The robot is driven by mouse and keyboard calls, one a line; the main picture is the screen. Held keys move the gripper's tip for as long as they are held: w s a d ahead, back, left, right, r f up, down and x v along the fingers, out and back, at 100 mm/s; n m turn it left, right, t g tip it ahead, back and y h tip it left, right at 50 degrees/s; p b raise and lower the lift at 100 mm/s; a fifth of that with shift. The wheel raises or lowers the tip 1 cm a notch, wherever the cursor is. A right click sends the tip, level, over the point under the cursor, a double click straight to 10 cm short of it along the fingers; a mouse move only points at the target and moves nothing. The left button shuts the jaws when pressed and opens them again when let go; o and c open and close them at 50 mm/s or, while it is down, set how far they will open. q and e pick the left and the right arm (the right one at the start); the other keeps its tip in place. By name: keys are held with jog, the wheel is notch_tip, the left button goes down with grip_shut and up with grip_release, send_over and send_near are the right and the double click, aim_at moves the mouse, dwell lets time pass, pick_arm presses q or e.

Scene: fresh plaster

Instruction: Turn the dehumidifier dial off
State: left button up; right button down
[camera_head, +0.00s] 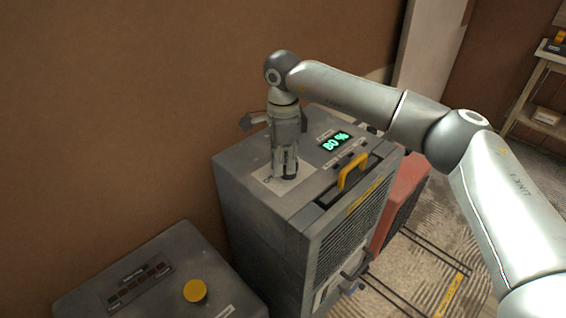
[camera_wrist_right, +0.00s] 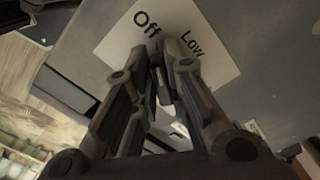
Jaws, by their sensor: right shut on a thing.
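The dehumidifier (camera_head: 262,235) is a grey box with a green lit display (camera_head: 335,142) reading 80 %. A pale label plate (camera_head: 266,182) lies on its top. In the right wrist view this plate (camera_wrist_right: 120,42) shows the words "Off" and "Low". My right gripper (camera_head: 284,172) points down onto the plate and is shut on the dial. The dial (camera_wrist_right: 172,48) is mostly hidden by the fingers, so its pointer setting cannot be read. My left gripper is in neither view.
A yellow handle (camera_head: 352,171) rises from the dehumidifier's top near the front edge. A second grey box with a yellow knob (camera_head: 195,291) stands at lower left. A red unit (camera_head: 405,190) is behind to the right. The brown wall is close behind.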

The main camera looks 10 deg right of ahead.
jog(key=shift+r, duration=0.1)
dwell(0.4)
jog(key=c, duration=1.5)
grip_release()
jog(key=shift+o, duration=0.2)
notch_tip(320, 180, up, 12)
